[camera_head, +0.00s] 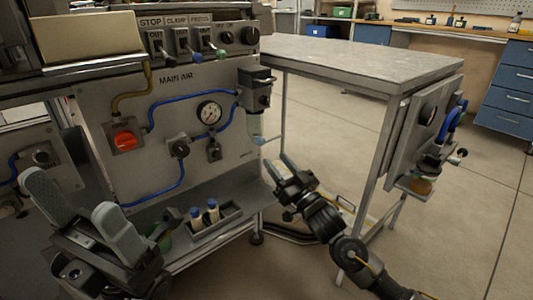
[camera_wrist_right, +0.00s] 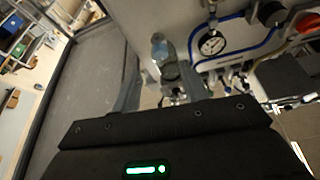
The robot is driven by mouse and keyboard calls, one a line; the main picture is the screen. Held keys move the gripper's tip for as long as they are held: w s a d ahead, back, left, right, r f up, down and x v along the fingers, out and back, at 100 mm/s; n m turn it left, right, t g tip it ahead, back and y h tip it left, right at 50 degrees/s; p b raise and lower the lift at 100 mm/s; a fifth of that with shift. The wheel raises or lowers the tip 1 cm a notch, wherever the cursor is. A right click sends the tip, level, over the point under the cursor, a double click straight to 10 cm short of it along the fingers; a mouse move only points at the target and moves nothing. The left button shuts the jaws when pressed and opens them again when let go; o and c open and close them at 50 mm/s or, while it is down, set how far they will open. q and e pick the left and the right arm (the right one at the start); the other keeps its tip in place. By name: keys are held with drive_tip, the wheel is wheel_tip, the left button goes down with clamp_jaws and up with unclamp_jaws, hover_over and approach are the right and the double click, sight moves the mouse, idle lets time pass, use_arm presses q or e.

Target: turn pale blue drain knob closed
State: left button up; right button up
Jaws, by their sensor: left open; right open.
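The pale blue drain knob (camera_head: 257,141) is small and sits at the bottom of the clear bowl (camera_head: 255,124) under the black filter unit, at the right edge of the grey panel. In the right wrist view a pale blue part (camera_wrist_right: 158,42), seemingly the bowl and knob, shows ahead between the fingers; its turn angle cannot be read. My right gripper (camera_head: 277,163) is open and empty, a little below and right of the knob, with its fingers pointing up toward it. My left gripper (camera_head: 70,195) is open and empty at the lower left, far from the knob.
The panel carries a gauge (camera_head: 209,113), a red knob (camera_head: 125,140) and blue hoses. A tray (camera_head: 232,214) with small bottles sits below. A grey table (camera_head: 345,60) stands right of the panel, with another fitted panel (camera_head: 402,150) at its end. Floor between is mostly clear.

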sight(262, 143)
drive_tip(key=b+x, duration=0.2)
drive_tip(key=x, duration=0.4)
drive_tip(key=shift+a, duration=0.1)
